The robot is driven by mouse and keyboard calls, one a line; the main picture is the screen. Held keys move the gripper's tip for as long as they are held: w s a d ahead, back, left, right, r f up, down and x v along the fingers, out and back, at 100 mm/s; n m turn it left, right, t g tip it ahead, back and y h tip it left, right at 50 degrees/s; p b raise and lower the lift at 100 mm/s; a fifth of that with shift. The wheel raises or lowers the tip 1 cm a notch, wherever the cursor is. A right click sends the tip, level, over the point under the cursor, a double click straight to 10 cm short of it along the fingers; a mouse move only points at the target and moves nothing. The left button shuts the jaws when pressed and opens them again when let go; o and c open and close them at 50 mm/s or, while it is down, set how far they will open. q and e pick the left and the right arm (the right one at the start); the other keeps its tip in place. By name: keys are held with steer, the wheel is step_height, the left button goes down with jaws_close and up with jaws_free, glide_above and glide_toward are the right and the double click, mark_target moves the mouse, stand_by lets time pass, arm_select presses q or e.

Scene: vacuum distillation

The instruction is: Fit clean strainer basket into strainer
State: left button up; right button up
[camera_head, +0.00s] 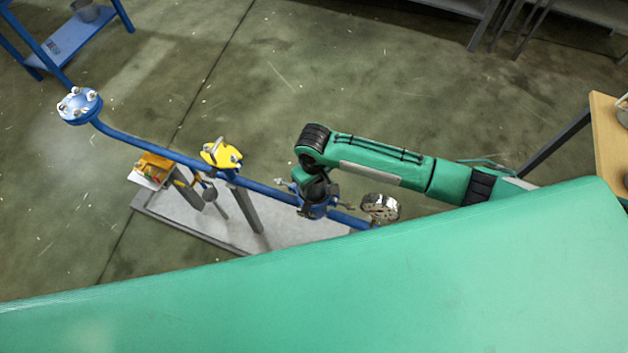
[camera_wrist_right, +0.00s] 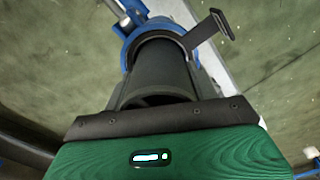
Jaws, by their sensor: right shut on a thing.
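The strainer is a blue body (camera_head: 316,210) set in the blue pipe line, with small metal clamp parts at its sides. In the right wrist view its blue round rim (camera_wrist_right: 128,52) lies just beyond my gripper. My right gripper (camera_head: 318,188) reaches down over the strainer mouth and is shut on a dark cylinder, seemingly the strainer basket (camera_wrist_right: 160,65). The basket overlaps the round opening; how deep it sits is hidden by the gripper. A dark bracket-like arm (camera_wrist_right: 210,28) sticks out beside the rim. My left gripper is out of view.
A shiny round metal disc (camera_head: 380,207), perhaps the strainer cover, is right of the strainer. A yellow-topped valve (camera_head: 221,154) and a blue flange (camera_head: 79,105) sit along the pipe (camera_head: 150,147). A grey base plate (camera_head: 215,225) lies below. A wooden table (camera_head: 607,145) stands right.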

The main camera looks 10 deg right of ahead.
steer(key=shift+f, duration=0.15)
steer(key=shift+f, duration=0.1)
steer(key=o, duration=1.1)
steer(key=shift+c, duration=0.2)
step_height(320, 180, up, 13)
steer(key=shift+f+b, duration=0.2)
steer(key=shift+b, duration=0.45)
